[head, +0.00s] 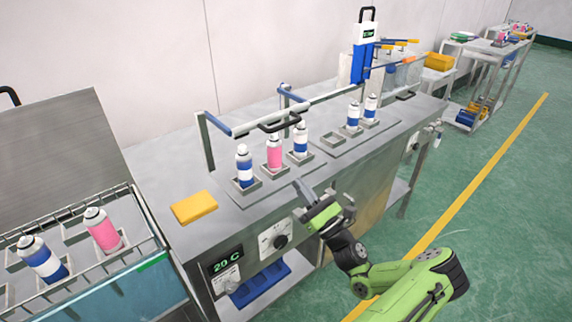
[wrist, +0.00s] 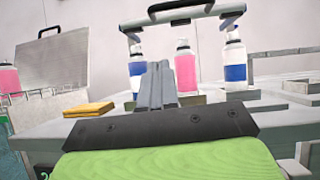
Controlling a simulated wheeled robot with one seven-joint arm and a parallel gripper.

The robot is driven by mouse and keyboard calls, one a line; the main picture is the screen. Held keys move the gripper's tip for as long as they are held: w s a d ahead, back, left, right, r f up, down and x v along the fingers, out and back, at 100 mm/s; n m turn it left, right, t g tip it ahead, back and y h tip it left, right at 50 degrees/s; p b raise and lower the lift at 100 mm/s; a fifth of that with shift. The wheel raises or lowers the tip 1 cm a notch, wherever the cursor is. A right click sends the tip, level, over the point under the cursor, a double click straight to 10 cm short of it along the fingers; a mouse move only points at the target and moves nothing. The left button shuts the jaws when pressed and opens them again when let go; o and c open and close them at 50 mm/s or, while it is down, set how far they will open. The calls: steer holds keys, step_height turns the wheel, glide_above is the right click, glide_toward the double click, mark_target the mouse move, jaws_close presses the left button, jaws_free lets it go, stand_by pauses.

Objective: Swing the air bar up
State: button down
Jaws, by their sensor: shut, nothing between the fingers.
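The air bar (head: 262,127) is a light bar with blue sleeves and a black handle (head: 279,121). It lies across, just above the tops of a row of cans, with posts behind it. In the wrist view the bar (wrist: 150,22) and its black handle (wrist: 181,12) are ahead of and above my gripper. My gripper (head: 299,187) is shut and empty, in front of the bench edge, lower than and nearer than the bar. In the wrist view its closed fingers (wrist: 157,84) point toward the row of cans and touch nothing that I can see.
Under the bar stand a blue-and-white can (head: 244,168), a pink can (head: 274,153) and another blue-and-white can (head: 300,140). A wire-topped bath (head: 140,285) holds cans. More cans (head: 354,115) stand at right.

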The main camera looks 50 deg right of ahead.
steer(key=shift+s+d+f+m+h, duration=0.1)
steer(key=shift+s+d+m+h, duration=0.15)
steer(key=shift+s+m+h, duration=0.35)
steer(key=shift+w, duration=0.2)
steer(key=s+r+b+x, duration=0.1)
steer(key=r+x, duration=0.1)
steer(key=x, duration=1)
steer(key=shift+r, duration=0.45)
